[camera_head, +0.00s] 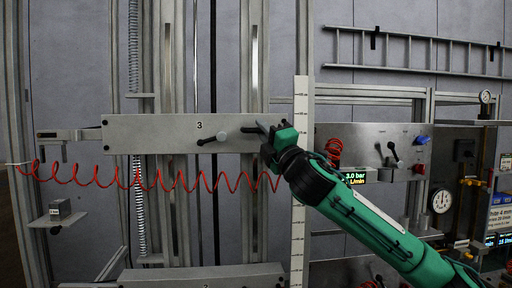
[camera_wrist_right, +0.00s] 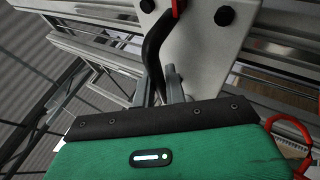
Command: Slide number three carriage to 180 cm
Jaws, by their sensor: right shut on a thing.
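The number three carriage (camera_head: 150,134) is a long grey horizontal plate marked "3", across the upright rails in the head view. A black-knobbed lever (camera_head: 212,140) sits on its face. My right gripper (camera_head: 270,132) is at the plate's right end, shut on a handle. In the right wrist view a black curved handle (camera_wrist_right: 153,52) runs down between the fingers (camera_wrist_right: 160,85), in front of a pale plate with black bolts. The white vertical scale (camera_head: 299,200) stands just right of the carriage; its figures are too small to read surely. My left gripper is out of view.
A lower carriage (camera_head: 200,277) marked "2" spans the bottom. A red coiled hose (camera_head: 150,181) hangs below the upper carriage. A grey panel (camera_head: 365,145) with a lit display stands behind my right arm, and a ladder (camera_head: 415,50) hangs upper right.

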